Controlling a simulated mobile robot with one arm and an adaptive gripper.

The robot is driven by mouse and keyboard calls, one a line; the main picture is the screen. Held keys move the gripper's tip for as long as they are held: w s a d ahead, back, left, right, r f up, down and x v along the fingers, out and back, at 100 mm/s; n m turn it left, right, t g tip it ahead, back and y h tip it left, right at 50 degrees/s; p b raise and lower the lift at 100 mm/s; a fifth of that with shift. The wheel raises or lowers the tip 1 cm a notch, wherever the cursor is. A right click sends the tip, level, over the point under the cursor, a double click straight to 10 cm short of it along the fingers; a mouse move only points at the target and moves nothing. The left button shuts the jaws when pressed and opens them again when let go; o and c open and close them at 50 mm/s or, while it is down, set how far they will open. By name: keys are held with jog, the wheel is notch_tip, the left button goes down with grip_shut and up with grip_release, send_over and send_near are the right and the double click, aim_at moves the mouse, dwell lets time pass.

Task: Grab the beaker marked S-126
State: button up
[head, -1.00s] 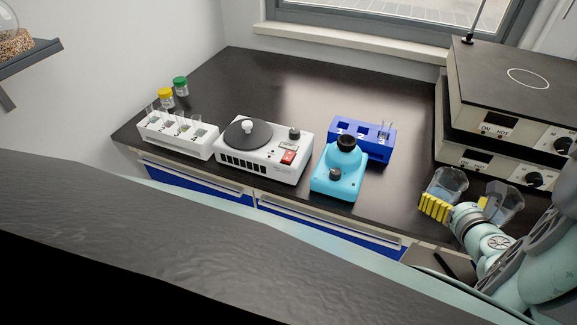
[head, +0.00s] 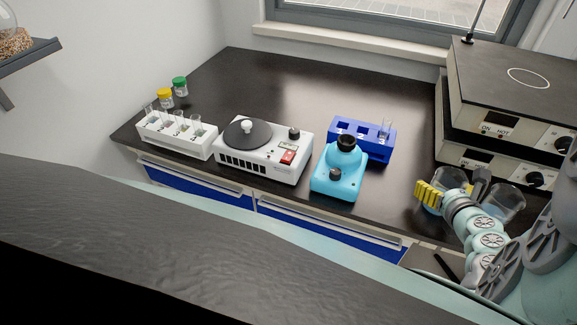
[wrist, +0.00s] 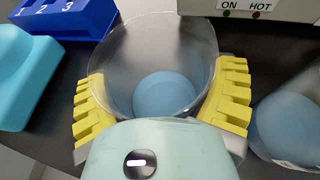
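A clear beaker with blue contents (wrist: 165,95) stands between the fingers of my gripper (wrist: 163,88) in the wrist view. In the head view that beaker (head: 454,178) is partly hidden behind my gripper (head: 455,188). The yellow-padded fingers are spread wide, one on each side of the beaker; they look open, close to its walls. A second beaker with blue contents (wrist: 290,128) stands to the right, beside the right finger, and also shows in the head view (head: 507,201). I cannot read S-126 on either beaker.
Two stacked hot plates (head: 505,150) stand just behind the beakers. A blue numbered rack (head: 372,150) and a turquoise device (head: 338,178) stand to the left. Further left are a white device (head: 262,160) and a white tube rack (head: 185,146). The bench middle behind is clear.

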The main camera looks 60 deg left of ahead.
jog(key=c, duration=0.8)
jog(key=shift+r, duration=0.15)
